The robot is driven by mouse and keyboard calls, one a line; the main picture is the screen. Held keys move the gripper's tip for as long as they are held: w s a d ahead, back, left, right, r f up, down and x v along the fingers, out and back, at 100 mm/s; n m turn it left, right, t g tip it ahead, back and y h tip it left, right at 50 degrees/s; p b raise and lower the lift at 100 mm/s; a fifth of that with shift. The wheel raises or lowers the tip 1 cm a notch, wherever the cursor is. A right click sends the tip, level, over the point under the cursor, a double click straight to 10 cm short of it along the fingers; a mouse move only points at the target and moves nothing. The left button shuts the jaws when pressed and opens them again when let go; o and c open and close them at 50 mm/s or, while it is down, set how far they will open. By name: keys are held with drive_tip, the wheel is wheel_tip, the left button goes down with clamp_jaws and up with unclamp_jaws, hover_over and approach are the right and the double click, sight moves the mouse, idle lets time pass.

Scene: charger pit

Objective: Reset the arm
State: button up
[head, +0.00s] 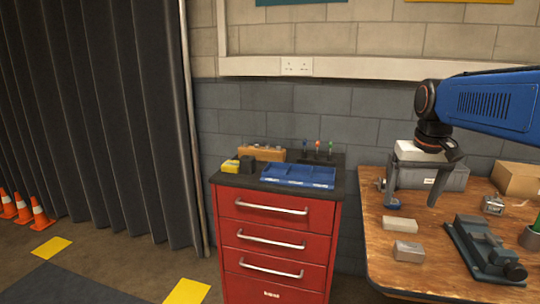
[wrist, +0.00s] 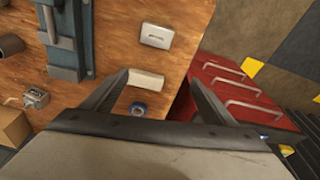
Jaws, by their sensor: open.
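My gripper (head: 414,204) hangs fingers down over the left part of the wooden workbench (head: 380,258), at the end of my blue arm. Its two grey fingers are apart with nothing held between them. In the wrist view the fingers of my gripper (wrist: 161,80) spread over the bench edge. A pale block (head: 400,224) lies on the bench close by; it also shows between the fingertips in the wrist view (wrist: 146,79). A small blue part (head: 393,204) sits by the left finger and shows in the wrist view (wrist: 137,109).
A grey slotted block (head: 408,251), a vise (head: 485,250), a small metal part (head: 493,205) and a cardboard box (head: 518,180) are on the bench. A grey bin (head: 455,178) stands behind my gripper. A red drawer cabinet (head: 272,228) with a blue tray (head: 298,176) stands left.

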drive_tip(key=s+a+f+n+t, duration=0.1)
drive_tip(key=s+a+f, duration=0.2)
drive_tip(key=s+f, duration=0.4)
drive_tip(key=s+a+f+t, duration=0.1)
drive_tip(key=s+a+f, duration=0.3)
drive_tip(key=s+f, duration=0.4)
drive_tip(key=s, duration=0.6)
drive_tip(key=shift+s+n+t, duration=0.2)
drive_tip(key=shift+n+t, duration=0.1)
drive_tip(key=shift+n, duration=0.1)
